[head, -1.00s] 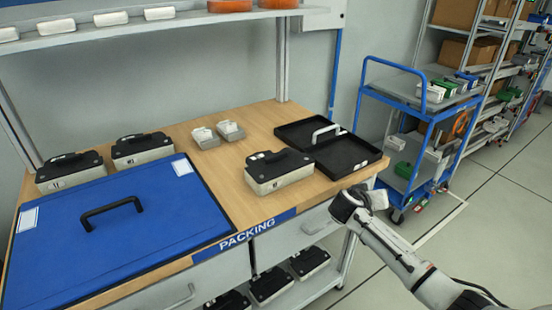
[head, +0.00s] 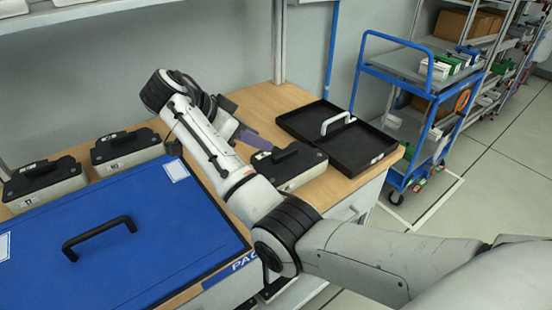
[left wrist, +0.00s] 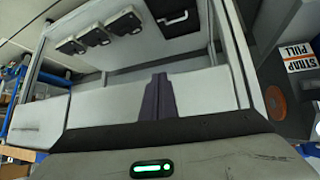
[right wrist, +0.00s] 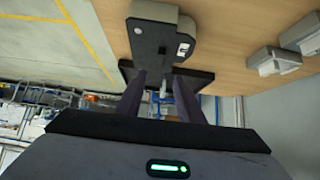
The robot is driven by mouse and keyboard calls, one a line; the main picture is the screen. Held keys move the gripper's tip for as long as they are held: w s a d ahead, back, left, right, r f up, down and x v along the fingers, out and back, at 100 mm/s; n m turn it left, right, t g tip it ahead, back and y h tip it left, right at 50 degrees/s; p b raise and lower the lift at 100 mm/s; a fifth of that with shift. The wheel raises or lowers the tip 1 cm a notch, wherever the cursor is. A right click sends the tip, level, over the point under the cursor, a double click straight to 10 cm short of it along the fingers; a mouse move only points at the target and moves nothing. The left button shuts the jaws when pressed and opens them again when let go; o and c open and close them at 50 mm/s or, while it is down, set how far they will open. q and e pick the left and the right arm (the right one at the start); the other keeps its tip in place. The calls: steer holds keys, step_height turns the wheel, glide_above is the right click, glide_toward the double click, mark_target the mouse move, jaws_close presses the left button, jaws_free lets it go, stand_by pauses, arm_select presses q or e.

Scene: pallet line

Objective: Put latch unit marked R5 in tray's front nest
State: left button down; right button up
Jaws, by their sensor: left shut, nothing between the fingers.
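A latch unit with a black top and pale base (head: 290,168) stands on the bench left of the tray, partly hidden behind my right arm. Its marking is too small to read. It also shows in the right wrist view (right wrist: 158,38), beyond the fingertips. The black tray (head: 360,147) has a grey handle between two empty nests. My right gripper (head: 248,135) is above the bench, left of this unit and mostly hidden by its arm; the right wrist view shows its fingers (right wrist: 163,82) apart and empty. My left gripper (left wrist: 157,85) is shut and empty, outside the head view.
Two more latch units (head: 42,182) (head: 127,150) stand at the back left behind a blue lid with a black handle (head: 110,235). A blue cart (head: 420,95) stands right of the bench.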

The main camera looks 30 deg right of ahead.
mark_target(285, 153)
steer(key=x, duration=0.3)
steer(key=shift+s+d, duration=0.1)
steer(key=shift+d, duration=0.1)
steer(key=shift+x, duration=3.2)
steer(key=shift+a+f, duration=0.1)
steer(key=shift+a, duration=0.05)
steer(key=shift+c, duration=0.2)
jaws_close()
